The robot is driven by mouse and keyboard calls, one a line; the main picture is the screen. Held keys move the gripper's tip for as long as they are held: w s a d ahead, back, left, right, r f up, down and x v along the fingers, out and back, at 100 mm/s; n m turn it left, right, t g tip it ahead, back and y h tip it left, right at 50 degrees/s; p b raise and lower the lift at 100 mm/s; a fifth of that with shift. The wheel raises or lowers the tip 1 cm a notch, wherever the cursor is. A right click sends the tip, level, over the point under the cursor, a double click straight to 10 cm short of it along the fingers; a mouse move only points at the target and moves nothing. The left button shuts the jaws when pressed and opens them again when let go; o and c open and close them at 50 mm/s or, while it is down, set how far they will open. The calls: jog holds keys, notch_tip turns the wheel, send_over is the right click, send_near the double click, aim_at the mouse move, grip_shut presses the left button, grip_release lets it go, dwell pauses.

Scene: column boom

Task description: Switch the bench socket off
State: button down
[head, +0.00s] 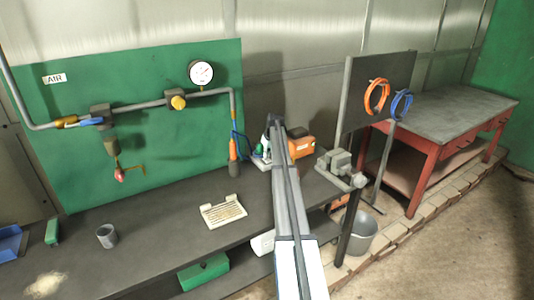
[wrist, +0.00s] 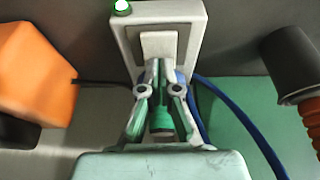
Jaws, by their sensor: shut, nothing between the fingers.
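The bench socket (wrist: 191,32) is a pale grey box at the top middle of the wrist view. A small green lamp (wrist: 121,7) on it is lit. Its pale switch plate (wrist: 158,44) faces me. My gripper (wrist: 160,69) is shut and empty, its tips in front of the lower part of the switch plate and hiding some of it. I cannot tell whether they touch it. A green plug-like piece (wrist: 162,122) and a blue cable (wrist: 238,116) show behind the fingers. In the head view my arm covers much of the socket area.
An orange object (wrist: 36,72) is close on the left of the wrist view, and a dark cylinder (wrist: 298,68) on the right. In the head view a gauge (head: 201,73) and pipework are on the green board (head: 150,75). A white tray (head: 222,211) lies on the bench.

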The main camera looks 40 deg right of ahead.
jog(key=shift+f, duration=0.1)
jog(key=shift+w+f+b, duration=0.15)
jog(key=shift+f+b, duration=0.3)
jog(key=shift+b, duration=0.4)
jog(key=shift+r+p, duration=0.3)
jog(key=shift+p, duration=0.05)
jog(key=shift+f, duration=0.1)
jog(key=shift+s, duration=0.2)
jog(key=shift+s+a, duration=0.1)
jog(key=shift+s, duration=0.65)
